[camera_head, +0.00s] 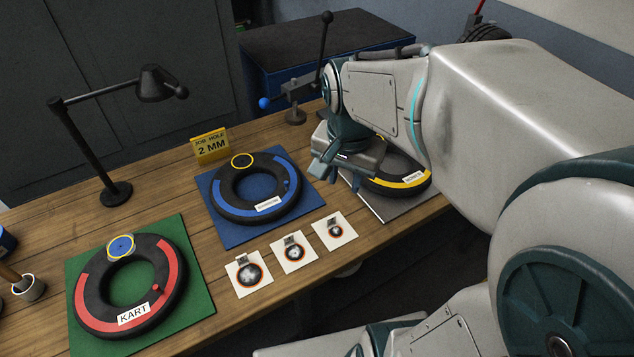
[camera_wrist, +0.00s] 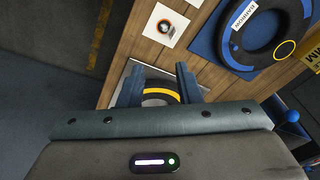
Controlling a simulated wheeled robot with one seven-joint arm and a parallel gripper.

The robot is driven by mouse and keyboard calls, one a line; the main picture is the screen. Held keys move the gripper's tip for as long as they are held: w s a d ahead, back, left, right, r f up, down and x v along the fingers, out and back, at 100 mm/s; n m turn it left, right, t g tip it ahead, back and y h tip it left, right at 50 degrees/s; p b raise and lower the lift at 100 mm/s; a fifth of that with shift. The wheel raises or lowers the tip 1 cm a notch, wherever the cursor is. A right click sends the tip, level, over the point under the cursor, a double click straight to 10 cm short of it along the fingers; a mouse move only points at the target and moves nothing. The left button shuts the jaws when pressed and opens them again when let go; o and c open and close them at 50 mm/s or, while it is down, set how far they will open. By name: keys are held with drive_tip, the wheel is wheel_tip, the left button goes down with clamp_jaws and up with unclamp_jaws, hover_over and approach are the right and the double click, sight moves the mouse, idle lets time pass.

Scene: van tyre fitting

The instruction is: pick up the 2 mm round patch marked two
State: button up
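Three round patches with orange rims lie on white cards in a row at the table's front edge: a large left patch (camera_head: 250,274), a middle patch (camera_head: 294,253) and a small right patch (camera_head: 335,231). Their small markings are too small to read. One patch (camera_wrist: 165,26) also shows at the top of the wrist view. My gripper (camera_wrist: 159,76) is open and empty, with its two blue fingers apart. In the head view my gripper (camera_head: 342,172) hangs over the yellow-banded tyre, behind and right of the cards.
A yellow sign (camera_head: 210,146) reads "JOB HOLE 2 MM". The red-banded KART tyre (camera_head: 88,297), blue-banded tyre (camera_head: 222,199) and yellow-banded tyre (camera_head: 405,182) lie on mats. A black lamp (camera_head: 86,140) stands back left. Bare wood surrounds the cards.

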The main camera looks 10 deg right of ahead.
drive_tip(key=w+f+m+g+b, duration=0.2)
drive_tip(key=w+f+m+b, duration=0.1)
drive_tip(key=w+f+m, duration=0.35)
hover_over(331, 217)
drive_tip(key=shift+y, duration=0.3)
drive_tip(key=f, duration=0.9)
drive_tip(key=shift+s+p, duration=0.25)
drive_tip(key=shift+p, duration=0.05)
drive_tip(key=shift+w+f, duration=0.15)
drive_tip(key=shift+f, duration=1.15)
drive_tip(key=shift+w+f, duration=0.1)
drive_tip(key=shift+f, duration=1.2)
clamp_jaws()
